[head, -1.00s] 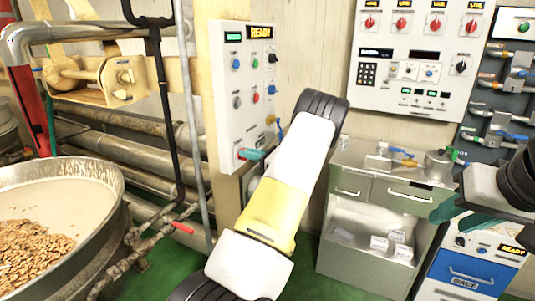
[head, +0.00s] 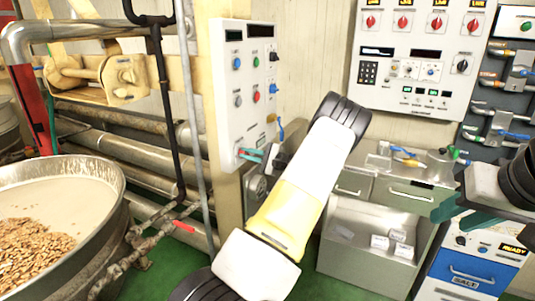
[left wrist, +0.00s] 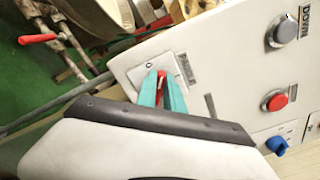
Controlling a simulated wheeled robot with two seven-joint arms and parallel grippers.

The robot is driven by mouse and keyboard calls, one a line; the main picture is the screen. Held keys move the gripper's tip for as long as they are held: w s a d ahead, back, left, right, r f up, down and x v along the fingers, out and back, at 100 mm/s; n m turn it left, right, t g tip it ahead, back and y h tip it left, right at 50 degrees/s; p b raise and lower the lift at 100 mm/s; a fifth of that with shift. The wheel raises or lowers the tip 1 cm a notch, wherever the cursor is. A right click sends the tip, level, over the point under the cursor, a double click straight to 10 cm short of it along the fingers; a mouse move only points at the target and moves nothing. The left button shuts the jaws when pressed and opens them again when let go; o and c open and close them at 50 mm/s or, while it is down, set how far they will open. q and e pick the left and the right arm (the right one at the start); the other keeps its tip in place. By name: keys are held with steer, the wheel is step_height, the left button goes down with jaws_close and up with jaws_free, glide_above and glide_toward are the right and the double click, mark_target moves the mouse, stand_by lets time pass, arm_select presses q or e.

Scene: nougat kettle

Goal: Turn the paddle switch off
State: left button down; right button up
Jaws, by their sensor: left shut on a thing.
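The control panel (head: 246,90) is a white box on a beige post, with coloured buttons and dark displays. The red paddle switch (left wrist: 162,77) is on a small plate marked with a 0 near the panel's lower end. My left gripper (left wrist: 162,92) has its teal fingers on either side of the red paddle and is shut on it. In the head view the same fingers reach the panel's lower front, and they mostly hide the switch. My right gripper (head: 463,213) is at the right edge, away from the panel, with its teal fingers apart and empty.
A kettle (head: 115,185) of cream mass and nuts stands at left, beside pipes with a red-handled valve (head: 183,227). A grey cabinet (head: 380,225) stands right of my left arm. Another control panel (head: 420,60) hangs above it.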

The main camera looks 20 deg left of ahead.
arm_select(q)
steer(key=shift+s+f+n, duration=0.1)
steer(key=shift+f+n, duration=0.1)
steer(key=shift+n, duration=1.65)
steer(key=shift+f+n, duration=0.2)
steer(key=shift+n, duration=1.65)
steer(key=c, duration=1.5)
jaws_free()
steer(key=shift+o, duration=0.2)
steer(key=d, duration=0.7)
steer(key=shift+s+d, duration=0.3)
steer(key=shift+d, duration=0.1)
